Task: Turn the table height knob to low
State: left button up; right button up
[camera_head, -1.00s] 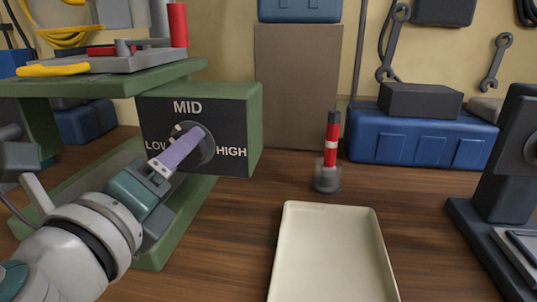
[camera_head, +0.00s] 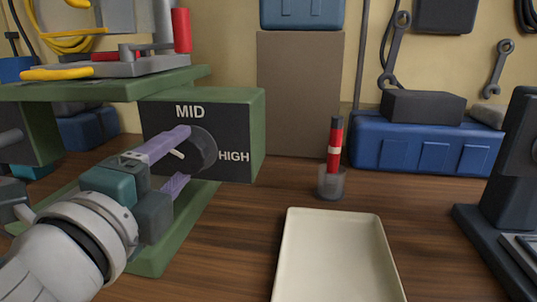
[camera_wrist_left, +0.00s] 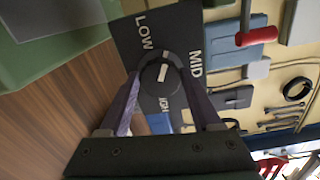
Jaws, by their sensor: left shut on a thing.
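The table height knob (camera_head: 203,148) is a dark round dial on the dark front panel (camera_head: 228,121) of a green stand. In the head view, MID is above it and HIGH to its right; my left gripper covers the LOW label. The left wrist view shows the knob (camera_wrist_left: 156,75) with LOW, MID and HIGH around it. A white mark is on its face and another at its rim toward LOW; I cannot tell the exact setting. My left gripper (camera_head: 183,162) is shut on the knob, its purple fingers on opposite sides. My right gripper is not in view.
The green stand's tabletop (camera_head: 120,84) bears a grey tray with tools above my left gripper. A cream tray (camera_head: 335,255) and a red cylinder in a clear cup (camera_head: 334,160) are to the right. A dark machine (camera_head: 505,185) stands at the far right.

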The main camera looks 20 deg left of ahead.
pick_arm(q)
jog(key=shift+w+d+r+t, duration=0.15)
jog(key=shift+d+r+t, duration=0.15)
jog(key=shift+r, duration=0.35)
jog(key=o, duration=1.1)
jog(key=shift+o, duration=1.3)
jog(key=shift+f, duration=0.2)
jog(key=shift+a, duration=0.1)
jog(key=shift+f, duration=0.1)
jog(key=b+v, duration=0.3)
jog(key=v, duration=0.7)
jog(key=shift+b, duration=0.4)
